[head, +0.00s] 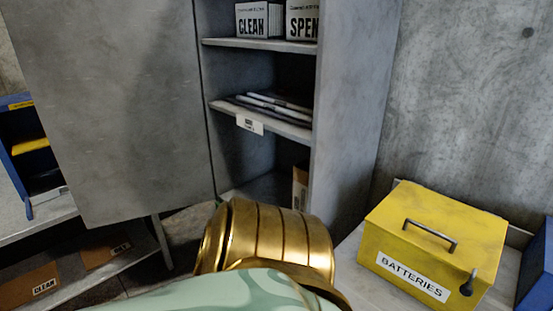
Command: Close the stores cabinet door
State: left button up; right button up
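The stores cabinet (350,110) is grey and stands open in the middle of the head view. Its grey door (120,110) is swung out to the left, hinged along the cabinet's left side. Shelves inside hold boxes marked CLEAN (258,20) and SPEN (302,20), and several flat papers or packets (270,103). My gold and pale green arm fills the bottom middle, in front of the cabinet's lower part. Neither gripper can be seen, and no contact with the door shows.
A yellow BATTERIES box (435,240) with a handle on top sits on a grey surface at the right. A blue object (538,265) stands at the right edge. At the left are a blue rack (20,145) and a low shelf with brown boxes (30,287).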

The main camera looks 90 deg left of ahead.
aim_at(114, 88)
jog(key=i+u, duration=0.2)
jog(key=u, duration=2.4)
